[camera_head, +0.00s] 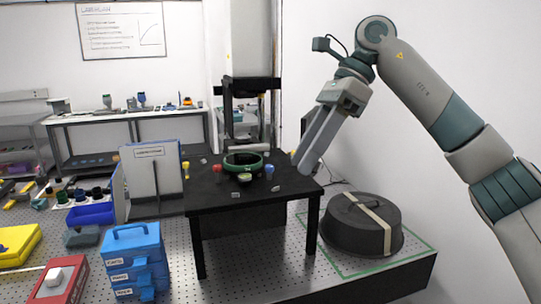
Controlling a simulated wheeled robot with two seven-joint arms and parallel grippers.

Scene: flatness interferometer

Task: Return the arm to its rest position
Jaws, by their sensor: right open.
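My right arm comes in from the right edge and bends over at the top. Its gripper (313,146) points down and to the left, with long grey fingers. It is open, and I see nothing between the fingers. The fingertips are at the right end of the black table (240,205), near its edge; I cannot tell how high above the top they are. A green ring-shaped part (243,162) sits on the black table to the left of the gripper, apart from it. My left gripper is not in view.
A round black case with a pale strap (365,222) stands on the bench at right, inside a green outline. A blue drawer box (135,258), a red box (62,281) and a yellow case (18,244) stand at front left. The air above the case is clear.

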